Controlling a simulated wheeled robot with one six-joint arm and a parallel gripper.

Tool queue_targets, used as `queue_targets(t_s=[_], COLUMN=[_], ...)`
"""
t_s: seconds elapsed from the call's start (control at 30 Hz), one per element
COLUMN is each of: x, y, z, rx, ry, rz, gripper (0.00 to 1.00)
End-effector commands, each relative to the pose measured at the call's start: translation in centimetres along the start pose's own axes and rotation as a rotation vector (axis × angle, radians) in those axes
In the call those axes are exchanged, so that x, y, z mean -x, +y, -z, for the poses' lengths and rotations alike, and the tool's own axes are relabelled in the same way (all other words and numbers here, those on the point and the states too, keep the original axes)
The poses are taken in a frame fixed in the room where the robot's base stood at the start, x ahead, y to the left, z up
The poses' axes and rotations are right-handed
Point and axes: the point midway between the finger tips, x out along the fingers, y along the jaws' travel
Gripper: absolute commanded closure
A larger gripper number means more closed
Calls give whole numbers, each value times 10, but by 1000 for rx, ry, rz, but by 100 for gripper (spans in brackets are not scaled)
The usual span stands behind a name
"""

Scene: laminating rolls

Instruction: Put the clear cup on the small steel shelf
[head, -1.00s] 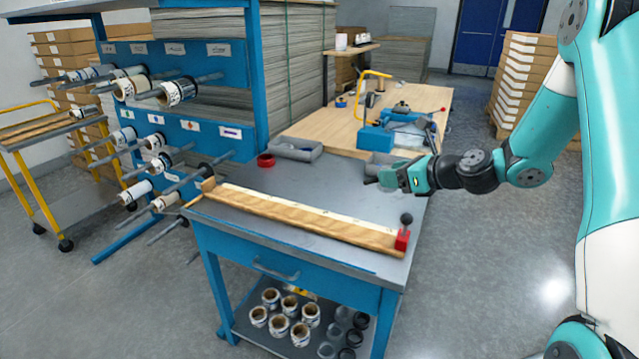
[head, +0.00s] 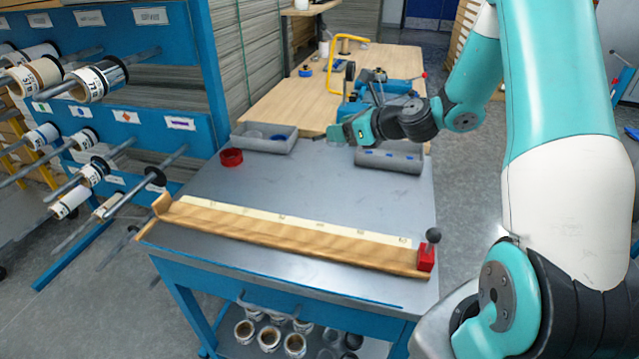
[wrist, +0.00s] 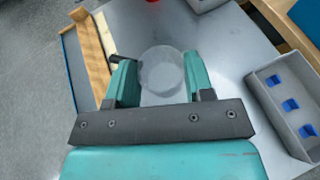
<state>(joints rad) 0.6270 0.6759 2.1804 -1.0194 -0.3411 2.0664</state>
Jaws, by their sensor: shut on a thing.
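My gripper (head: 338,134) is over the far right part of the grey bench top (head: 215,190) in the head view. In the wrist view its two teal fingers (wrist: 157,82) are shut on the clear cup (wrist: 162,70), which shows as a pale round shape between them. The cup is too small and see-through to make out in the head view. I cannot tell for sure which surface is the small steel shelf. A grey lower shelf (head: 232,345) under the bench is partly cut off by the picture's bottom edge.
A wooden ruler bar (head: 290,236) with a red stop (head: 426,258) lies along the bench front. Grey trays (head: 262,142) and (wrist: 290,105), and a red ring (head: 231,157), sit further back. Rolls hang on a blue rack (head: 160,70) at left. The bench middle is clear.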

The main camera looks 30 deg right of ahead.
Motion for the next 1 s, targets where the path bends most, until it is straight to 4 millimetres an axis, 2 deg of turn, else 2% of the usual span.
queue_targets(t_s=[0.03, 0.1, 0.4, 0.67, 0.83, 1.0], x=[-6, -13, -43, -54, -64, -66], y=[0, -1, -1, -1, 0, -1], z=[17, 36, 107, 131, 154, 160], rx=[-10, -10, -5, -1, -2, 1], ry=[4, 4, 2, 0, 1, -1], rz=[0, 0, 1, -1, -2, -1], gripper=[79, 79, 79, 79, 79, 79])
